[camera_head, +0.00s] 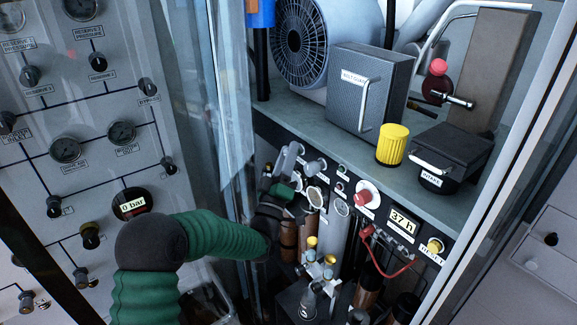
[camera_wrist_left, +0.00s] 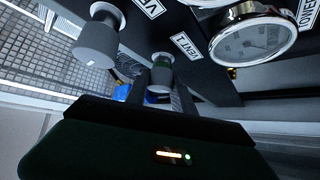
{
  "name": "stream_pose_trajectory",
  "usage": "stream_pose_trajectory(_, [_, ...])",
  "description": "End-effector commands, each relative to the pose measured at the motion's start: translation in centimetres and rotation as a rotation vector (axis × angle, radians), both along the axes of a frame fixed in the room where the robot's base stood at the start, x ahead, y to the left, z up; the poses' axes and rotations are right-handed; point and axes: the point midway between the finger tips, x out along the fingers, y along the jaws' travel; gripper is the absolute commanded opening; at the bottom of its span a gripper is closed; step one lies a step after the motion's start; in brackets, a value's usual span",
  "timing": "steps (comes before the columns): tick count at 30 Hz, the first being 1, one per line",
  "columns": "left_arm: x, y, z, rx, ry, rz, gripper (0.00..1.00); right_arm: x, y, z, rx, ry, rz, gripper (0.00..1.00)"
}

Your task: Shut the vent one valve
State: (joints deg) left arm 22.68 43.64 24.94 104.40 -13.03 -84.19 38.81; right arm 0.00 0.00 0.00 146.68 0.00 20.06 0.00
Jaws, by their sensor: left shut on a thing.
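In the head view my left gripper (camera_head: 286,172) is at the left end of the black panel, at the end of my green arm. There its fingers and the knob are small and partly hidden, so the knob's turn cannot be told. My right gripper is out of view.
Another grey knob (camera_wrist_left: 97,42) is close to the left in the wrist view, and a round gauge (camera_wrist_left: 253,42) is to the right. On the panel are a red button (camera_head: 367,195) and a "37 h" display (camera_head: 403,222).

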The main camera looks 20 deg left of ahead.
Motion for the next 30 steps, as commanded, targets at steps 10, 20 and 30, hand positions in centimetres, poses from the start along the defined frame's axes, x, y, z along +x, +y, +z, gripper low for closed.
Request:
stream_pose_trajectory(10, [0.06,-0.05,-0.80,0.010,0.011,-0.003,0.00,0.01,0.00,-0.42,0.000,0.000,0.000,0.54])
stream_pose_trajectory(20, [0.04,-0.03,-0.51,0.010,0.005,-0.001,0.51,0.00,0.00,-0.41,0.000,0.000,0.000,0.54])
stream_pose_trajectory(30, [-0.71,-0.01,-0.86,0.010,-0.001,-0.002,0.51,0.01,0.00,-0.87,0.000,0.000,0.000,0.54])
